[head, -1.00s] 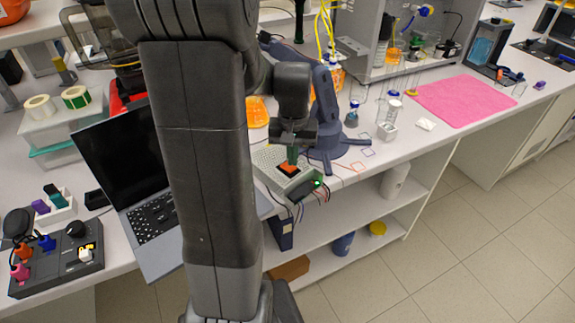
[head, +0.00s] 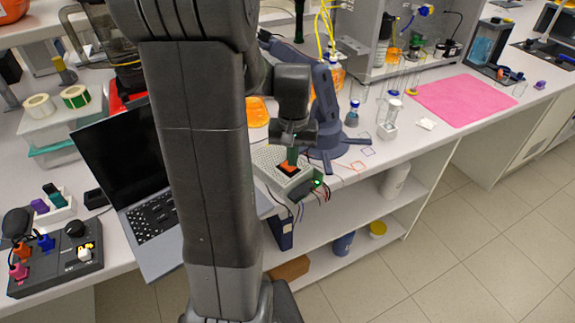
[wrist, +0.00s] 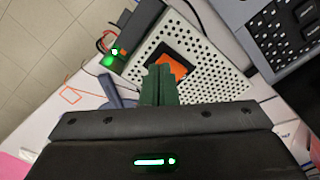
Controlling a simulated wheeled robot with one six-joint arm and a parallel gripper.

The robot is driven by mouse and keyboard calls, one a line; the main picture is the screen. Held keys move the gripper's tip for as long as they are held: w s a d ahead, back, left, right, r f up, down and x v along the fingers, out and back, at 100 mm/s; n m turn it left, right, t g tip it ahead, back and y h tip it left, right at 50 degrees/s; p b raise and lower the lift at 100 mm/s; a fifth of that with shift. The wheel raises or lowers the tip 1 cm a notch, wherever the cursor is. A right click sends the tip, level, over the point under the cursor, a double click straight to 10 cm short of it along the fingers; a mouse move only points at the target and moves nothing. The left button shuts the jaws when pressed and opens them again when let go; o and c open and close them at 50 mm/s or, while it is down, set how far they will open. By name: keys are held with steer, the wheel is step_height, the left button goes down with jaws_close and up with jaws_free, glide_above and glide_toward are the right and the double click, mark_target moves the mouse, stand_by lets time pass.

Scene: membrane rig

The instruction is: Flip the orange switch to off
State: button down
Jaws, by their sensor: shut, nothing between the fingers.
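The orange switch (head: 287,168) sits in a dark frame on top of a light grey perforated box at the bench edge. In the wrist view the orange switch (wrist: 171,66) shows just beyond my fingertips, its near part covered by them. My gripper (head: 292,156) is shut and empty, pointing down over the switch; its green fingers (wrist: 162,80) are together in the wrist view. I cannot tell whether the fingertips touch the switch. A green light (wrist: 107,60) glows on the black block at the box's side.
An open laptop (head: 150,215) stands left of the box. A dark blue-grey arm-like device (head: 335,140) stands close on the right, with thin wires nearby. A control panel (head: 60,262) with coloured knobs is far left. A pink mat (head: 462,100) lies at right.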

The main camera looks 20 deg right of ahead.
steer(key=shift+f+b, duration=0.5)
steer(key=shift+f, duration=0.25)
steer(key=shift+r, duration=0.1)
step_height(320, 180, up, 7)
steer(key=p, duration=0.6)
stand_by(0.4)
steer(key=shift+f, duration=0.2)
step_height(320, 180, down, 7)
steer(key=b, duration=0.6)
steer(key=shift+r, duration=0.3)
